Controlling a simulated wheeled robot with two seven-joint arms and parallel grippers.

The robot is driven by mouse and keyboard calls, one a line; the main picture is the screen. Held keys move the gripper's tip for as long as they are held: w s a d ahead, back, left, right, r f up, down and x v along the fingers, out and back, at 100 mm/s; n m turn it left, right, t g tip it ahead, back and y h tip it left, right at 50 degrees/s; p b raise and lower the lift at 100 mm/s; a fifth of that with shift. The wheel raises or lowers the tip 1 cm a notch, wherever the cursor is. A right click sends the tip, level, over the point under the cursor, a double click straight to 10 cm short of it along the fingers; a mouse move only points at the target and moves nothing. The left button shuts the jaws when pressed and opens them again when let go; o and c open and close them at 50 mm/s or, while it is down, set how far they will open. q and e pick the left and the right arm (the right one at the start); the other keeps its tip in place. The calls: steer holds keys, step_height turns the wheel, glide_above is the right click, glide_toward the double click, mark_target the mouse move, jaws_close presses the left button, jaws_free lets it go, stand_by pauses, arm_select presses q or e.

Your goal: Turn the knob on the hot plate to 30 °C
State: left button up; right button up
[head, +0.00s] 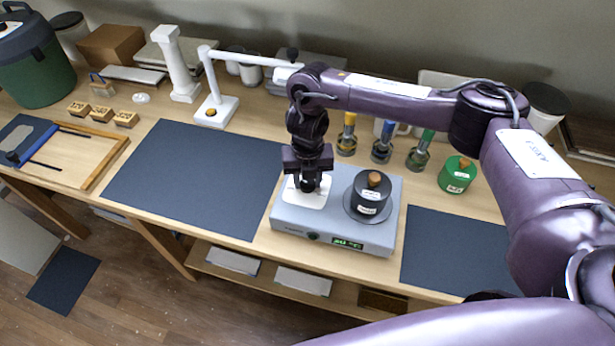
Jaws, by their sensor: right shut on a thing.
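The grey hot plate (285,222) stands on the bench at the middle. It has a white square pad (318,201) on its left and a round plate on its right. A small dark knob (313,236) is on its front face, left of a lit green display (347,244) whose digits are too small to read surely. My right gripper (308,187) points down over the white pad, behind the front knob in the picture. It is shut on a small dark thing, mostly hidden by the fingers. My left gripper is not in view.
A black lidded pot (371,191) stands on the round plate. A green pot (457,176) and several coloured-top burners stand behind, to the right. Dark mats lie left (195,178) and right (455,250), both clear. A white stand (217,105) reaches behind my gripper.

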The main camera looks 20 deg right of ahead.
mark_target(308, 183)
steer(key=m+p, duration=0.2)
steer(key=m, duration=0.3)
steer(key=shift+m, duration=0.4)
stand_by(0.4)
steer(key=o, duration=1)
step_height(308, 183, up, 8)
steer(key=shift+f+p, duration=0.1)
steer(key=shift+p, duration=0.45)
